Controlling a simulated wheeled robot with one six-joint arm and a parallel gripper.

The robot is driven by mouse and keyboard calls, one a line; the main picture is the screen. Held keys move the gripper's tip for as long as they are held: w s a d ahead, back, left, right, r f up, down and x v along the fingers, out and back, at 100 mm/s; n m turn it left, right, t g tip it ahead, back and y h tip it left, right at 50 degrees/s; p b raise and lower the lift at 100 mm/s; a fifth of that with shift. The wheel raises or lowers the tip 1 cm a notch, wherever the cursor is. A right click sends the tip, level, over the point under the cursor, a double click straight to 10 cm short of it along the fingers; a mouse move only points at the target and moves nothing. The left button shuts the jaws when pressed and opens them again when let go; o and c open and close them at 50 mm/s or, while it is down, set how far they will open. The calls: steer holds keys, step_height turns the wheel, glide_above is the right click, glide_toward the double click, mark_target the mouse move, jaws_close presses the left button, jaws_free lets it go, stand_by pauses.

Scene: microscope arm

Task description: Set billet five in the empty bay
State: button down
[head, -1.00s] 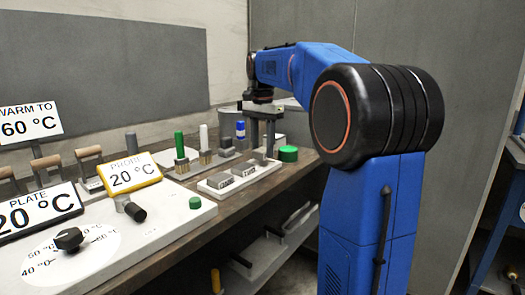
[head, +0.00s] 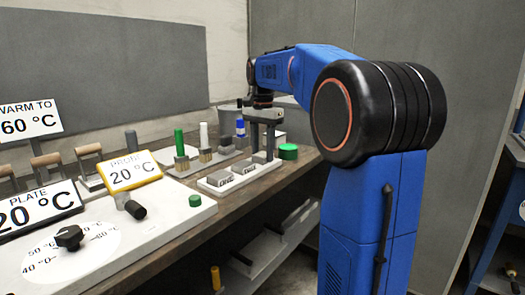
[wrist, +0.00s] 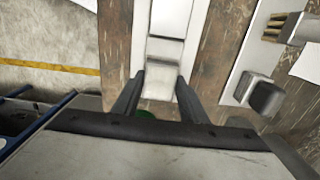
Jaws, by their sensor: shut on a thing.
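My gripper (head: 262,142) points straight down over the far end of a white tray (head: 225,190). In the wrist view its two dark fingers (wrist: 160,98) are shut on a pale block (wrist: 159,85), taken to be billet five; no number on it can be read. The block is low, at the end of the tray, but I cannot tell whether it touches the tray. Two grey billets, a near one (head: 220,178) and a farther one (head: 243,167), sit on the tray beside it. The empty bay cannot be made out, and the fingers partly hide the block in the head view.
A green round knob (head: 288,151) is just right of my gripper. The hotplate (head: 160,225) with a dial fills the near bench.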

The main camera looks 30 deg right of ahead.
mark_target(263, 154)
steer(key=c, duration=1.1)
jaws_free()
step_height(263, 154, up, 13)
steer(key=shift+r, duration=0.1)
